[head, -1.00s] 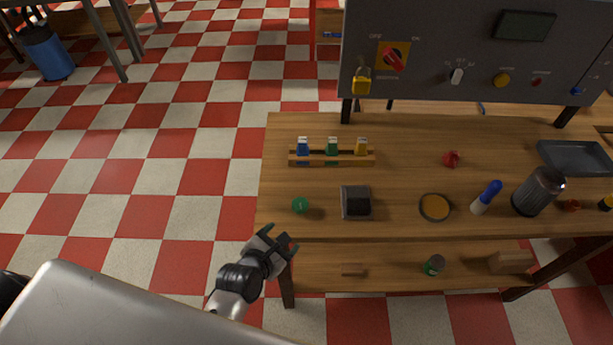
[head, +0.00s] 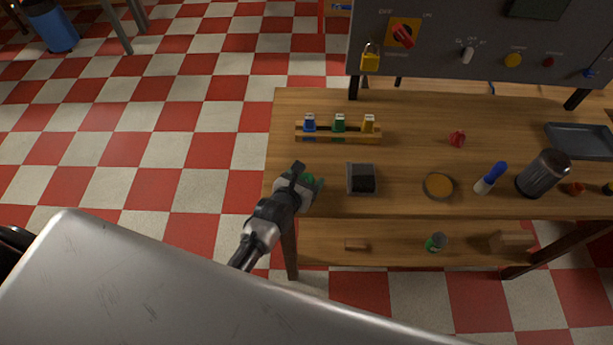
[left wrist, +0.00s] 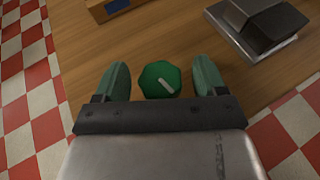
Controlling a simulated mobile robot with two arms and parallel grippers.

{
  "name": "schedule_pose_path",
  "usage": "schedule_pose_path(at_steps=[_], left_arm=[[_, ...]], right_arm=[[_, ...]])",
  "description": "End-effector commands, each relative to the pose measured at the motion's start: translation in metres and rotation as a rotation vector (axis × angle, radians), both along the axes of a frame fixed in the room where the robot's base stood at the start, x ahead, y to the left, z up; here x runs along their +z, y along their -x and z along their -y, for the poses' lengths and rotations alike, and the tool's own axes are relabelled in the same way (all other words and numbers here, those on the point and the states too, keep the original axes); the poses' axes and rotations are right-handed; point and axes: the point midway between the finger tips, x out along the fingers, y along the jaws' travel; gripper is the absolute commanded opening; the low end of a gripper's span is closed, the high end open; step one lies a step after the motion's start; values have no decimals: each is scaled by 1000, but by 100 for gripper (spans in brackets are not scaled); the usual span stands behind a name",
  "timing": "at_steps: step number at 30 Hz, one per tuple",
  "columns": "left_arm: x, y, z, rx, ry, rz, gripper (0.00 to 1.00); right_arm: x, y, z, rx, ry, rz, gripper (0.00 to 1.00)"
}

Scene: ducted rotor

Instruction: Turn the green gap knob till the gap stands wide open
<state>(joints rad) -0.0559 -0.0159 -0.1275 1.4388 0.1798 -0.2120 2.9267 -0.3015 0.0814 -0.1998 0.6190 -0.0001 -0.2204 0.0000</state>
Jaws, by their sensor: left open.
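The green knob (left wrist: 160,80) with a pale pointer line sits near the left front edge of the wooden workbench. It also shows in the head view (head: 308,179), partly hidden by my left gripper. My left gripper (left wrist: 159,82) is open, with one green fingertip on each side of the knob. Small spaces show between the knob and both fingers, so I see no grip on it. In the head view my left gripper (head: 308,177) reaches in over the bench edge. I cannot tell which part of the scene is the gap. My right gripper is not in view.
A dark grey block-like device (head: 361,180) stands just right of the knob. Behind is a wooden rack (head: 350,139) with blue, green and yellow pieces. A round orange-topped dish (head: 438,186), a blue-handled tool (head: 491,178) and a dark canister (head: 543,173) stand farther right.

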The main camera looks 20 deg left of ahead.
Motion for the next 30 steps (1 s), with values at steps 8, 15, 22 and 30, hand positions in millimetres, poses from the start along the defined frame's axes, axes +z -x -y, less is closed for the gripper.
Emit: schedule_pose_path(at_steps=[8, 15, 22, 30], left_arm=[[-2, -6, 1, -1, -2, 1, 71], [-2, -5, 1, -1, -2, 0, 51], [-2, -5, 1, -1, -2, 0, 22], [-4, -5, 0, -41, -5, 1, 22]], right_arm=[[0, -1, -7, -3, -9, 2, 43], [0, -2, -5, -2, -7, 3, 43], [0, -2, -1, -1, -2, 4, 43], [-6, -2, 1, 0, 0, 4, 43]])
